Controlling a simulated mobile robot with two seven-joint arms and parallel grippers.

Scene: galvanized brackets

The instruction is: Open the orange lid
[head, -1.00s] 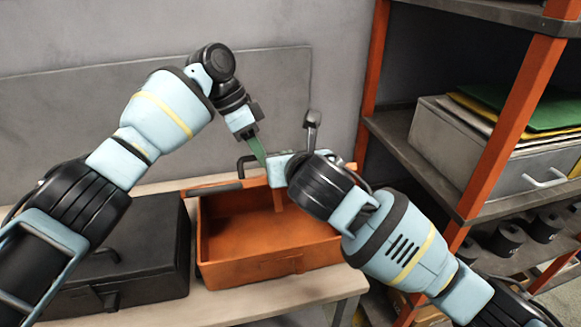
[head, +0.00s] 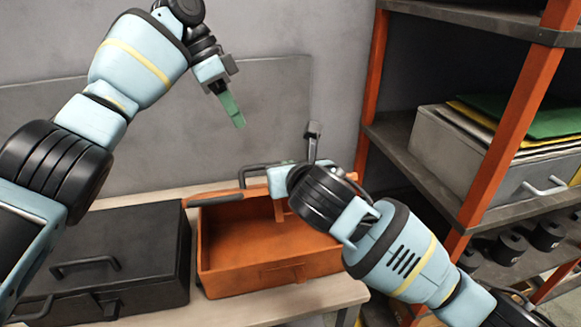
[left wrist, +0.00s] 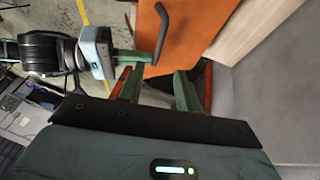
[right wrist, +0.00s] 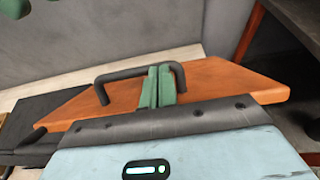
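The orange lid (head: 250,193) is raised, seen nearly edge-on in the head view, and the inside of its orange box (head: 265,275) shows. Its broad face (right wrist: 215,82) and black handle (right wrist: 125,75) show in the right wrist view. My right gripper (right wrist: 158,85) has its green fingers together at the handle, overlapping its bar; I cannot tell if they press on it. In the head view my right wrist hides part of the lid. My left gripper (head: 235,112) is above the lid, clear of it. Its fingers are apart and empty in the left wrist view (left wrist: 158,88).
A closed black box (head: 130,240) stands left of the orange box on the pale bench (head: 225,312). A shelf unit with orange posts (head: 515,110) stands close on the right, holding a grey file box (head: 460,155). A wall is behind the bench.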

